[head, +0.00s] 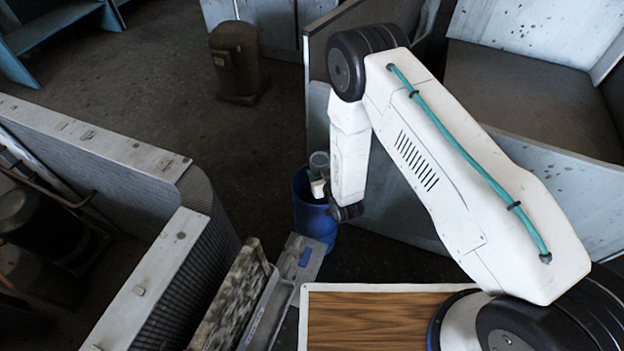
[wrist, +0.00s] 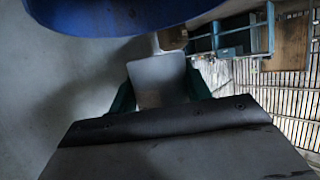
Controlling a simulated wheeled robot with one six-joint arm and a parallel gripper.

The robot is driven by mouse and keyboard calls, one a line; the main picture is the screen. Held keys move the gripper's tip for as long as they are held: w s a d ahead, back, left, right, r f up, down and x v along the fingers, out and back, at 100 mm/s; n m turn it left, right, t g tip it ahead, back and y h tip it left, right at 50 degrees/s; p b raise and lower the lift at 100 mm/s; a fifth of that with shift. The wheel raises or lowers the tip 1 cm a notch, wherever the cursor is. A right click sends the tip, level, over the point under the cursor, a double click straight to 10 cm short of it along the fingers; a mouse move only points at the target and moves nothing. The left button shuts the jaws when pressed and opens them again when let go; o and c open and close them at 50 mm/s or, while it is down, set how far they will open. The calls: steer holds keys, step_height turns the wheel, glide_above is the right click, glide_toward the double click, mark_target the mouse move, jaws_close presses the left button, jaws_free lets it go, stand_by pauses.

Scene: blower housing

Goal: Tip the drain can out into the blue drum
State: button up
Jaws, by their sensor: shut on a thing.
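The blue drum (head: 314,222) stands on the dark floor near the middle of the head view, its top open. My gripper (head: 318,184) is at the drum's mouth, below my white forearm. It is shut on the small grey drain can (head: 319,160), which shows just above the drum's rim. In the wrist view the can is a pale grey shape (wrist: 158,78) between the green fingers of my gripper (wrist: 161,88). A blue curved surface (wrist: 120,14), apparently the drum, fills the top edge there. The can's tilt and its contents cannot be made out.
A wood-topped surface (head: 375,318) is at the bottom. Pale panels (head: 400,195) stand right of the drum, a curved wall (head: 205,225) left. A brown canister (head: 236,62) stands behind on open floor.

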steer(key=s+a+r+m+g+y, duration=0.1)
steer(key=s+a+m+g+y, duration=0.2)
steer(key=m+y, duration=0.6)
steer(key=shift+a+m+g, duration=1.05)
steer(key=shift+m+g, duration=0.35)
steer(key=shift+m, duration=0.1)
steer(key=shift+s+r, duration=0.1)
stand_by(0.9)
